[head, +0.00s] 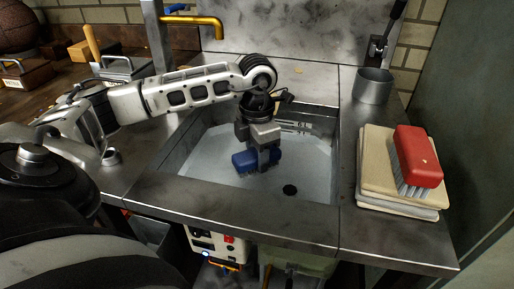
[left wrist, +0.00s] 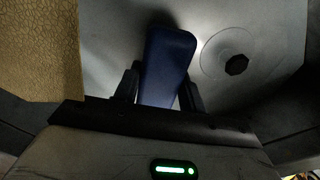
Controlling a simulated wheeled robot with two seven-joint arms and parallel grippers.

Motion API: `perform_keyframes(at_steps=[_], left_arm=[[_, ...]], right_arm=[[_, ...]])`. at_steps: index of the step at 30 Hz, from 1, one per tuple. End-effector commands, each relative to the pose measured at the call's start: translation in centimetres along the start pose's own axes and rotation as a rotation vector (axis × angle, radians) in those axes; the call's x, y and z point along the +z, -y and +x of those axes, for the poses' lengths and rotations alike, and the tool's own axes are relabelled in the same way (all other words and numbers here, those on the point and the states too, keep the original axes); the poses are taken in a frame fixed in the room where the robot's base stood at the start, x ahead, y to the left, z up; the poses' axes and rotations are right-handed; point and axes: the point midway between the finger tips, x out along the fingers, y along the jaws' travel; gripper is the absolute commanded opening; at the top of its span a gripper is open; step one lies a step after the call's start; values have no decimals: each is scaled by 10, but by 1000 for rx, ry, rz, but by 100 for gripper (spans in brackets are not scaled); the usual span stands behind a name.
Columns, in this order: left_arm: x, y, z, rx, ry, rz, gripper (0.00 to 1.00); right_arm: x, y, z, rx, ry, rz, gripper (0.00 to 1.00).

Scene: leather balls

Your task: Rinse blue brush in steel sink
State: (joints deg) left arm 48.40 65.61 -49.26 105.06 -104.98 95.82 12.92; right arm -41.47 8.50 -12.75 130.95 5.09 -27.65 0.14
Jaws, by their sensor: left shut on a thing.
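The steel sink (head: 215,190) is set in a metal counter in the middle of the head view, with a dark round drain (head: 289,190) in its floor. My left gripper (head: 261,152) reaches down inside the sink and is shut on the blue brush (head: 243,160). The brush also shows in the left wrist view (left wrist: 168,60) between the two dark fingers (left wrist: 158,88), beside the drain (left wrist: 236,64). I cannot tell whether the brush touches the sink floor. A brass faucet (head: 205,22) stands behind the sink. No water stream shows. My right gripper is not in view.
A red brush (head: 417,157) lies on a stack of pale pads (head: 376,165) right of the sink. A metal cup (head: 373,85) stands behind them, below a lever (head: 380,45). Left are a brown ball (head: 18,25) and trowel-like tools (head: 117,66).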

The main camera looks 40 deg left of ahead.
Motion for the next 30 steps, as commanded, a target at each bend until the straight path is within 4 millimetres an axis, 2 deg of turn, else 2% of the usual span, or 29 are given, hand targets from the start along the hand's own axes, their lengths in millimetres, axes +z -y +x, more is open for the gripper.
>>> perform_keyframes(at_steps=[30], left_arm=[[0,0,-78,0,1,0,22]], right_arm=[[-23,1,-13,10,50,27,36]])
